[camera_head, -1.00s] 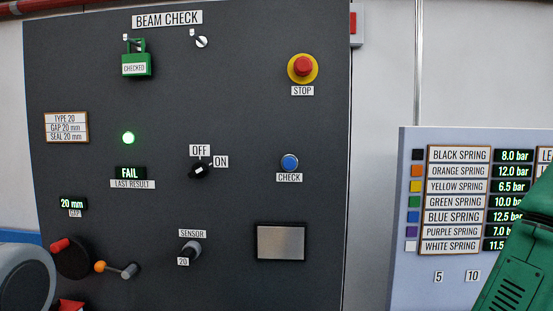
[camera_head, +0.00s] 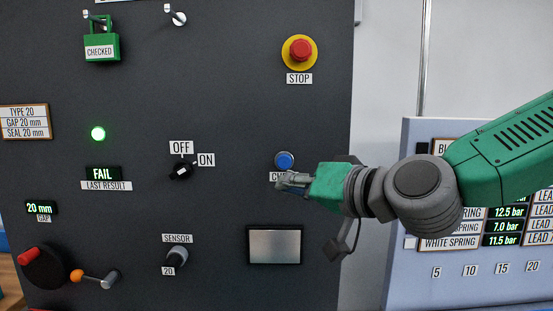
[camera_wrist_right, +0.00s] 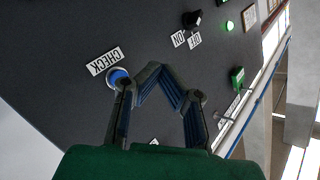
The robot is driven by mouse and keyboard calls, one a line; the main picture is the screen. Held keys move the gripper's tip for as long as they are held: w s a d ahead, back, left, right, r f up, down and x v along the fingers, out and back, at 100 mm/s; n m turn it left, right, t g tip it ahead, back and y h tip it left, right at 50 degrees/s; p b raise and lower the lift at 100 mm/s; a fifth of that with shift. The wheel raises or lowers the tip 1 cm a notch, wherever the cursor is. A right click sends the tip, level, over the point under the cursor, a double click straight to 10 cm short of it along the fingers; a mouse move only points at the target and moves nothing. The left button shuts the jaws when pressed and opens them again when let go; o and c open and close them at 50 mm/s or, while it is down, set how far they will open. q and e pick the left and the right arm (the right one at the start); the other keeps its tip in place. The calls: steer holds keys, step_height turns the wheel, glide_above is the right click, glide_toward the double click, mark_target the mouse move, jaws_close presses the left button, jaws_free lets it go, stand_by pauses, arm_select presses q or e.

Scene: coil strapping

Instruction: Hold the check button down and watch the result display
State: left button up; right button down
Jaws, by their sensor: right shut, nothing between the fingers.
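The blue check button (camera_head: 284,160) sits on the dark panel, its CHECK label partly hidden by my right gripper (camera_head: 283,181). The right gripper is shut and empty, with its tips just below the button in the head view. In the right wrist view the button (camera_wrist_right: 118,77) shows beside the gripper's fingers (camera_wrist_right: 157,76); I cannot tell whether they touch it. The result display (camera_head: 103,173) reads FAIL, above a LAST RESULT label. My left gripper is not in view.
A red stop button (camera_head: 300,51) is above the check button. An OFF/ON knob (camera_head: 181,170), a lit green lamp (camera_head: 98,133), a green CHECKED padlock (camera_head: 101,47) and a SENSOR knob (camera_head: 177,257) are to the left. A grey screen (camera_head: 274,246) is below. A spring pressure board (camera_head: 410,280) stands right.

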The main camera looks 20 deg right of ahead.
mark_target(278, 163)
steer(key=shift+a+r, duration=0.2)
steer(key=shift+r, duration=0.2)
steer(key=w, duration=0.2)
steer(key=w+d, duration=0.1)
steer(key=w, duration=0.1)
steer(key=w+d, duration=0.1)
steer(key=w, duration=0.2)
steer(key=shift+w+d, duration=0.25)
steer(key=shift+w, duration=0.5)
steer(key=shift+w, duration=0.1)
stand_by(0.9)
steer(key=shift+w, duration=0.25)
steer(key=shift+w+d+r, duration=0.15)
steer(key=shift+w+d, duration=0.1)
steer(key=shift+w, duration=0.25)
stand_by(1.5)
